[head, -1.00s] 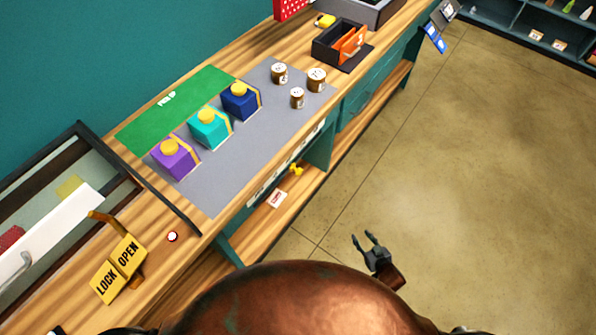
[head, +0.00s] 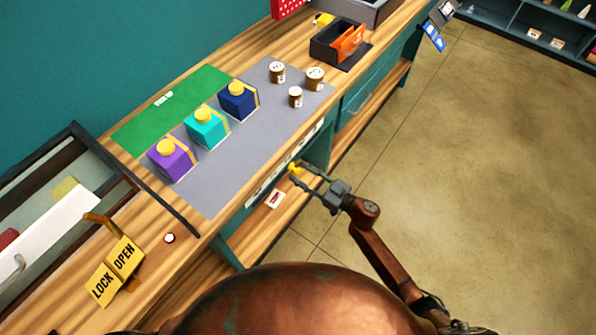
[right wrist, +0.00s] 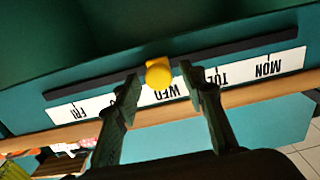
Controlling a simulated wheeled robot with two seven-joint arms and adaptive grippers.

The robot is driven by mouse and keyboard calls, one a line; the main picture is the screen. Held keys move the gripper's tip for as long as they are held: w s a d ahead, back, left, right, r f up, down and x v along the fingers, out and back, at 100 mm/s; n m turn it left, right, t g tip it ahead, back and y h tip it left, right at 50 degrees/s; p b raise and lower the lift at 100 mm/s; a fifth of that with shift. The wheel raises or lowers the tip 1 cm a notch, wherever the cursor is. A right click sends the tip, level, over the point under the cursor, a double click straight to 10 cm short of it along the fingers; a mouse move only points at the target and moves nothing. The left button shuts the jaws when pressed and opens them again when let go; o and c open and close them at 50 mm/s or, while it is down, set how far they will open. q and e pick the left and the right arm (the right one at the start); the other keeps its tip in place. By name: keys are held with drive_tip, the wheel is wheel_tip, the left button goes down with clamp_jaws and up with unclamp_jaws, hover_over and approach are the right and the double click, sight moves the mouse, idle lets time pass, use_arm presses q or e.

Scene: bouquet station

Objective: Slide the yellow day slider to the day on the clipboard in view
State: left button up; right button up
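The yellow day slider (right wrist: 158,72) shows in the right wrist view on a dark rail, beside the WED label and slightly toward the hidden label before FRI. The white day strip (right wrist: 288,62) appears upside down, with MON at right and FRI at left. My right gripper (right wrist: 160,80) is open, one finger on each side of the slider; I cannot tell if either touches it. In the head view, my right gripper (head: 297,174) is at the counter front by the slider (head: 293,168). I cannot identify the clipboard or read its day. My left gripper is not in view.
A small white card (head: 275,199) lies on the lower shelf below the slider. Above, the counter holds a grey mat (head: 222,165) with purple, teal and blue boxes and several small round containers. Open floor (head: 480,180) lies to the right.

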drive_tip(key=shift+x, duration=0.8)
drive_tip(key=shift+c, duration=0.4)
clamp_jaws()
